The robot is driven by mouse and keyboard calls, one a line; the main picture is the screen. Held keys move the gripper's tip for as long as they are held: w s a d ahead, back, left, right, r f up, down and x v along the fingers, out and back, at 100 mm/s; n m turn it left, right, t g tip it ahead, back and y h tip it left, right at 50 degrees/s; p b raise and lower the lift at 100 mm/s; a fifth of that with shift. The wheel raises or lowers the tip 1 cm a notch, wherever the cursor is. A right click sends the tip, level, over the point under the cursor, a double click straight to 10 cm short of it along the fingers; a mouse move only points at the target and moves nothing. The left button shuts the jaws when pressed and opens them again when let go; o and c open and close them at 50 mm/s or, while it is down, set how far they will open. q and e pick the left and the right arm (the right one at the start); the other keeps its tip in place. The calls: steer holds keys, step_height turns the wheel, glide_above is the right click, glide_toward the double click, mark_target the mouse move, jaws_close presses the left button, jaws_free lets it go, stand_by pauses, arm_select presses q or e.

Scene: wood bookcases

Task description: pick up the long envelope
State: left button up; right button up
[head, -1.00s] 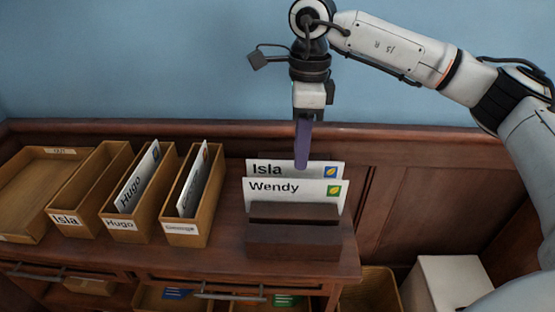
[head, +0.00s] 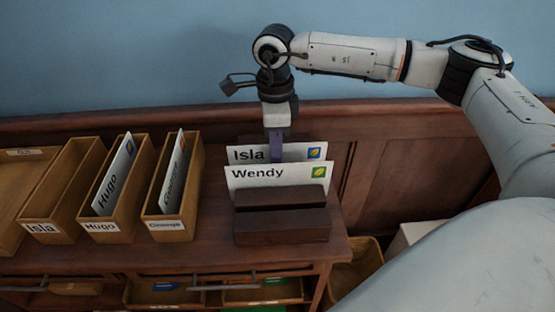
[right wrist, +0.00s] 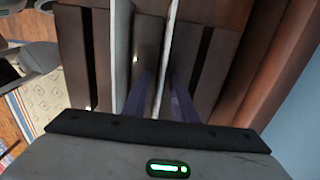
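Two white envelopes stand upright in a dark wooden rack (head: 282,222): Wendy (head: 270,178) in front and Isla (head: 255,154) behind it. I cannot tell which is the long one. My right gripper (head: 276,147) points down at the Isla envelope's top edge, its purple fingers partly hidden behind it. In the right wrist view my gripper (right wrist: 162,98) is open, with one finger on each side of the Isla envelope (right wrist: 172,30), seen edge-on with gaps beside it. The Wendy envelope (right wrist: 121,45) is outside the fingers, to the left. My left gripper is out of view.
Wooden boxes labelled Isla (head: 62,190), Hugo (head: 103,226) and George (head: 163,224) stand left of the rack; the last two hold envelopes. A wooden tray (head: 12,205) is at far left. A wood panel and blue wall rise close behind.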

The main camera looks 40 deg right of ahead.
steer(key=shift+f, duration=0.15)
jaws_close()
step_height(320, 180, up, 10)
steer(key=shift+r+b, duration=0.1)
steer(key=shift+b, duration=0.3)
